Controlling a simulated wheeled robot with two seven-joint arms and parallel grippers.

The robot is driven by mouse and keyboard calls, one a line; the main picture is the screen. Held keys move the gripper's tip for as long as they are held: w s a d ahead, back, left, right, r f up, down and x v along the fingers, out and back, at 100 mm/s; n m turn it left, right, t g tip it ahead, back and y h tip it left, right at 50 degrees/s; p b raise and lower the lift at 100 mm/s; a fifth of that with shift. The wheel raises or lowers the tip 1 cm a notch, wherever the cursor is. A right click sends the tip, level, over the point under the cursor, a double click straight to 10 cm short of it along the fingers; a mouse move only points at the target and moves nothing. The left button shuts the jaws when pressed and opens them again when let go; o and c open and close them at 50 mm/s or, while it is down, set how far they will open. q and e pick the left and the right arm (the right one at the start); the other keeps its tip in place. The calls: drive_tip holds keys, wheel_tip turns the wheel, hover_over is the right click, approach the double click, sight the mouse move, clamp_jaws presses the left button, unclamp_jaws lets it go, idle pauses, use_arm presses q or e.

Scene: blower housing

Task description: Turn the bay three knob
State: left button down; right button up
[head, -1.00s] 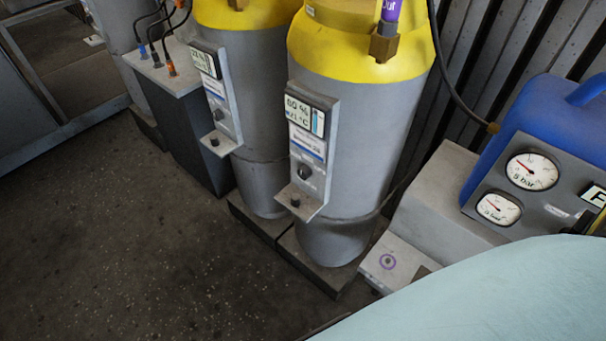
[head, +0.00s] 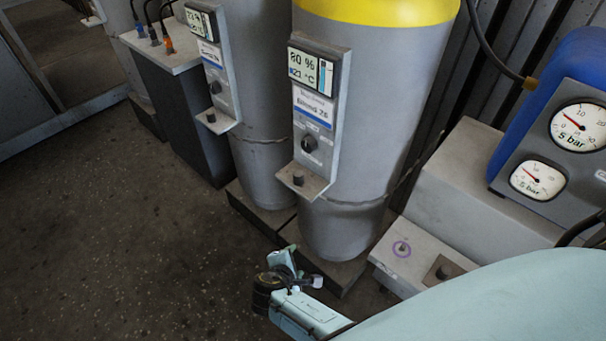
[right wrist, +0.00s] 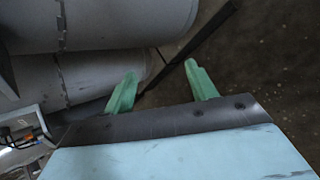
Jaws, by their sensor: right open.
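The nearer grey cylinder (head: 375,120) carries a control panel with a display reading about 80 % and 21 °C. A dark round knob (head: 309,145) sits below its label, and a smaller dark knob (head: 298,179) stands on the ledge beneath. The farther cylinder (head: 262,100) has a similar panel with a dark knob (head: 215,87). I cannot read which panel is bay three. My right gripper (right wrist: 158,76) shows two green fingers spread apart with nothing between them. In the head view its wrist is low in front of the nearer cylinder, apart from the knobs. My left gripper is not in view.
A blue unit (head: 560,85) with two pressure gauges stands at the right beside a grey stepped block (head: 470,190). A dark cabinet (head: 185,115) with cables stands at the back left. The dark floor (head: 110,240) at the left is clear.

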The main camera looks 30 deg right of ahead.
drive_tip(key=w+a+r+t+h+b, duration=0.15)
drive_tip(key=w+r+h+b, duration=0.25)
drive_tip(key=w+r, duration=0.6)
drive_tip(key=m+h+b, duration=0.3)
drive_tip(key=h, duration=0.3)
approach(306, 148)
drive_tip(key=shift+t+y, duration=0.25)
drive_tip(key=shift+y, duration=0.05)
drive_tip(key=b+x, duration=0.1)
drive_tip(key=x, duration=0.6)
drive_tip(key=shift+d+r, duration=0.2)
drive_tip(key=shift+d, duration=0.2)
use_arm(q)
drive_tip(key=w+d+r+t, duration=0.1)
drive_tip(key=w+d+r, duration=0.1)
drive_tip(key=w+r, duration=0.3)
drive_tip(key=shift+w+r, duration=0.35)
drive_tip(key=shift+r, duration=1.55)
use_arm(e)
drive_tip(key=shift+w+d, duration=0.25)
drive_tip(key=shift+d, duration=0.2)
drive_tip(key=c, duration=1)
use_arm(q)
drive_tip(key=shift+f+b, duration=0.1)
drive_tip(key=shift+b, duration=0.25)
